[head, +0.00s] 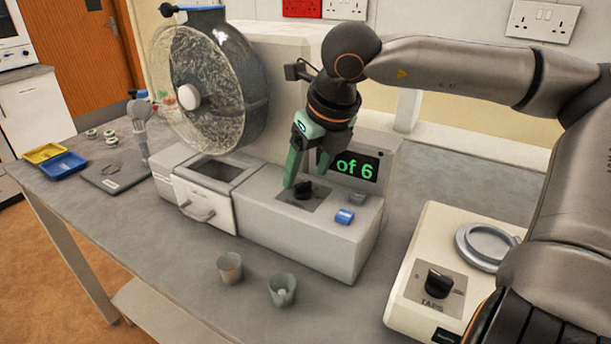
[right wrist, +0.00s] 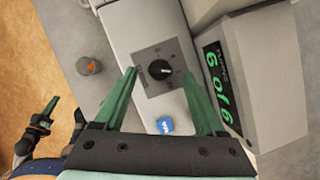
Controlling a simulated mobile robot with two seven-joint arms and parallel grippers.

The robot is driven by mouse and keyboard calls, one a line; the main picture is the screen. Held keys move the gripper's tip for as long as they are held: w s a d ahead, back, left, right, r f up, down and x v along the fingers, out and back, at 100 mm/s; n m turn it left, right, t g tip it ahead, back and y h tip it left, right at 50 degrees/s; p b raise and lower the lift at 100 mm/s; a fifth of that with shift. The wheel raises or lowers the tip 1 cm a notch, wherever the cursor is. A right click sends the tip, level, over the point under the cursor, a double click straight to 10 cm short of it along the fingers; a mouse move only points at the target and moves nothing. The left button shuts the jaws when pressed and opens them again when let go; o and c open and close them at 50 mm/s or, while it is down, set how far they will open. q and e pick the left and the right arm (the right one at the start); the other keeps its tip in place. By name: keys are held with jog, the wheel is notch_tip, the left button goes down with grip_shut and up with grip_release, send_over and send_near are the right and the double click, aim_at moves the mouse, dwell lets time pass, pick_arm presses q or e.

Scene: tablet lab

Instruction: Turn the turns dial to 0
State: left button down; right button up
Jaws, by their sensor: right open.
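The turns dial, a black knob (head: 303,188) on a dark square plate, sits on top of the machine's grey-white base. My right gripper (head: 306,178) is open above it, with green fingers reaching down. In the right wrist view the knob (right wrist: 159,70) lies between the two open fingertips (right wrist: 159,73), with gaps on both sides. A white mark on the knob points right in that view; the plate's labels are too small to read.
A clear drum (head: 205,90) stands behind left, with a drawer (head: 204,205) in front. Two cups (head: 282,289) stand in front. A second device with a black knob (head: 438,283) stands right.

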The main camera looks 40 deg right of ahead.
jog(key=shift+x, duration=0.9)
grip_shut()
